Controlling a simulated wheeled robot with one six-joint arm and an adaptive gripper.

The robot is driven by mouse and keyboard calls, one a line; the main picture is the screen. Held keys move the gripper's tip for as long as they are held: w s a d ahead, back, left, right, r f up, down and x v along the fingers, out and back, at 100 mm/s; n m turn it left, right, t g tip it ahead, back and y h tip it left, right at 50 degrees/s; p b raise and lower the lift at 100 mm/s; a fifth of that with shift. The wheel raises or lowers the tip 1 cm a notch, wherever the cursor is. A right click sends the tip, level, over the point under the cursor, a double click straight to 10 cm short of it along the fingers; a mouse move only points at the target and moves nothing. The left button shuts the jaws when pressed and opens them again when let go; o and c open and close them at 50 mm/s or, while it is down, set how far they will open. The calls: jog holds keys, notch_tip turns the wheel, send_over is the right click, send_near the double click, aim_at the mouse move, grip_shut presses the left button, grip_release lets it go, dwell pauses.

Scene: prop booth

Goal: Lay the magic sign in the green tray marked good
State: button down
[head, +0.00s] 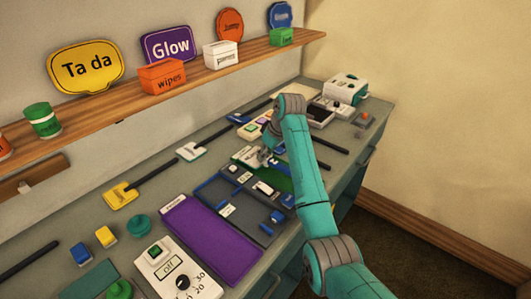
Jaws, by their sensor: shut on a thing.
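My gripper (264,158) is low over the far end of the row of trays, partly hidden by my teal arm. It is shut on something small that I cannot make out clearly. A pale piece (246,155) shows just left of the fingers; I cannot tell whether it is the held thing. A green tray (279,178) lies beneath the gripper, largely covered by my arm; its label is not readable. Flat signs with dark handles lie along the bench, one yellow (120,195) and one pale (190,152). I cannot read "magic" on any sign.
A purple tray (212,238) and a dark compartment tray (243,199) with small items lie nearer. A white dial box (173,275) stands at the front. A shelf (185,87) with signs and boxes runs along the wall. A white machine (345,89) stands at the far end.

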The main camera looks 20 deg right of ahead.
jog(key=shift+f, duration=0.8)
dwell(1.5)
jog(key=c, duration=0.6)
grip_release()
jog(key=shift+r, duration=4)
